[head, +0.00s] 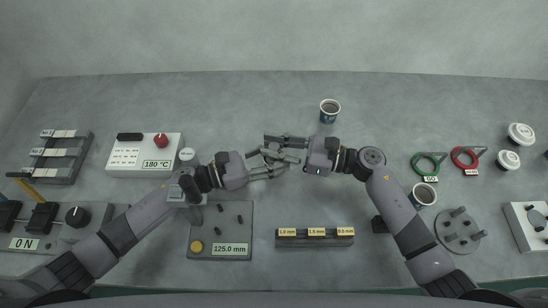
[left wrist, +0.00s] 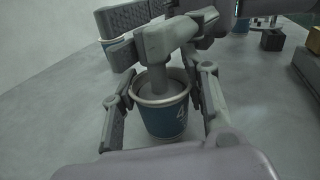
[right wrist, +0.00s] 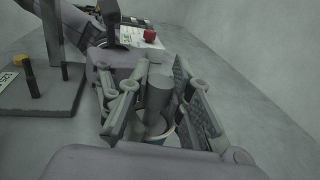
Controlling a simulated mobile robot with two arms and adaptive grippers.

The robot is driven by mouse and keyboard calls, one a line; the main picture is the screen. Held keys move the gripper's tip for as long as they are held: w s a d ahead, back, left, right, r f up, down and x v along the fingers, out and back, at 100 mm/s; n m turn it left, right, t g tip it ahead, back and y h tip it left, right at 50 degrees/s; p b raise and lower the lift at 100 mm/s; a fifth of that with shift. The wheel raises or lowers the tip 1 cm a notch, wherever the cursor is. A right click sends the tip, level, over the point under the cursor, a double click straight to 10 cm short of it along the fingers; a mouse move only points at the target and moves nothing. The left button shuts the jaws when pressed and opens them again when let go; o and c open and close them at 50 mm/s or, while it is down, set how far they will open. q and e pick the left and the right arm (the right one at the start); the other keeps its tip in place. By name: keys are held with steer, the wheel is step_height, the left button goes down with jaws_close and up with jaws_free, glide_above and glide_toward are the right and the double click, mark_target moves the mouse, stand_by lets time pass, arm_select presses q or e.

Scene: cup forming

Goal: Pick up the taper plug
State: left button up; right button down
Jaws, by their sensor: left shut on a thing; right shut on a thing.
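The taper plug looks like a plain grey cylinder in the right wrist view (right wrist: 158,92), upright between the fingers of my right gripper (right wrist: 155,115). Its lower end is inside a paper cup, whose rim shows below it. The cup is blue with a pale rim in the left wrist view (left wrist: 165,118). My left gripper (left wrist: 160,105) is shut on this cup, one finger on each side. My right gripper (head: 280,143) is shut on the plug from above and beside the cup. In the head view the grippers overlap and largely hide both cup and plug.
Another cup (head: 329,111) stands just behind the grippers. In front lie a pegged plate marked 125.0 mm (head: 232,218) and a gauge block (head: 340,241). The red-knob heater box (head: 122,158) is left. Green (head: 420,165) and red (head: 460,155) rings are right.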

stand_by(0.4)
step_height(320, 180, up, 10)
steer(key=shift+r, duration=0.1)
arm_select(q)
steer(key=o, duration=1.2)
steer(key=shift+a, duration=0.15)
